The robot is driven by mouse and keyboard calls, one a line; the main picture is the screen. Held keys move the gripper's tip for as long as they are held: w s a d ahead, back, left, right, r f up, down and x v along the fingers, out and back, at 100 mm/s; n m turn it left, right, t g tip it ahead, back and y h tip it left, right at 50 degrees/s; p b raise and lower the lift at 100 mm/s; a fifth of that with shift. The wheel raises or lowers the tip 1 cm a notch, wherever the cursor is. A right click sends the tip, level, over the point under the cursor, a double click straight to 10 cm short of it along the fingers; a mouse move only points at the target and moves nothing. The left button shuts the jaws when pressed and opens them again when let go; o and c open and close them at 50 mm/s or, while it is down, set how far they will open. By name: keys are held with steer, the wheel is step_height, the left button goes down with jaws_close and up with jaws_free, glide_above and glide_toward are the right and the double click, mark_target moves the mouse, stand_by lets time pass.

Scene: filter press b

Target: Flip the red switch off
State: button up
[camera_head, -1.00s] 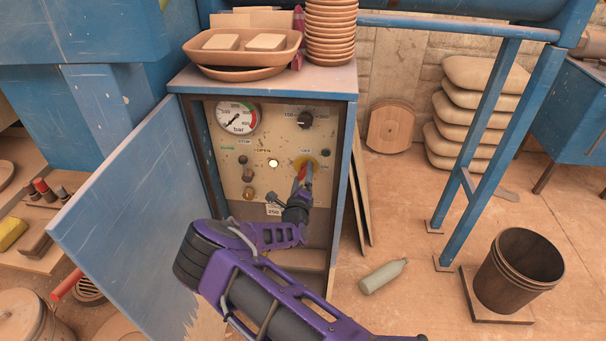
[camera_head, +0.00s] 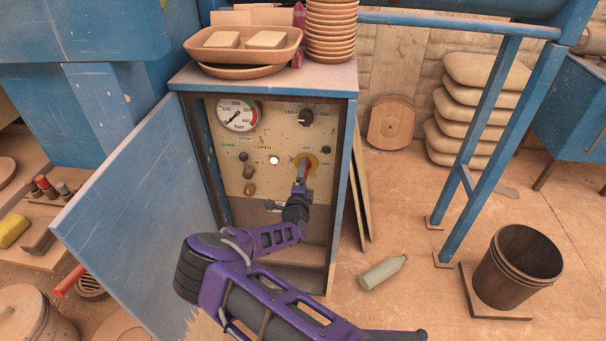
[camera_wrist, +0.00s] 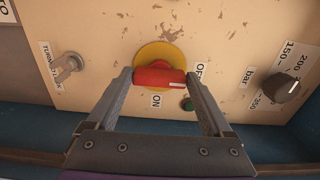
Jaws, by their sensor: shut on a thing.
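The red switch (camera_wrist: 158,77) is a bar-shaped handle on a round yellow plate (camera_wrist: 163,52). In the wrist view it lies crosswise, and its end with a white mark points toward the OFF label at the right. The ON label is below it. My gripper (camera_wrist: 160,80) has one finger at each end of the red handle and is shut on it. In the head view the switch (camera_head: 304,166) is at the right of the panel, partly hidden by my gripper (camera_head: 302,183), which reaches up from below. The handle looks near upright there.
The panel (camera_head: 233,170) sits inside a blue cabinet with its door (camera_head: 130,200) open to the left. A pressure gauge (camera_head: 237,115), a black dial (camera_head: 306,118) and small knobs are on the panel. Bowls stand on top. A bottle (camera_head: 383,272) lies on the floor at the right.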

stand_by(0.3)
steer(key=o, duration=1.1)
steer(key=shift+o, duration=0.2)
steer(key=shift+s, duration=0.1)
steer(key=s+p, duration=0.1)
steer(key=s, duration=1.6)
steer(key=shift+s+a, duration=0.15)
steer(key=shift+a, duration=0.1)
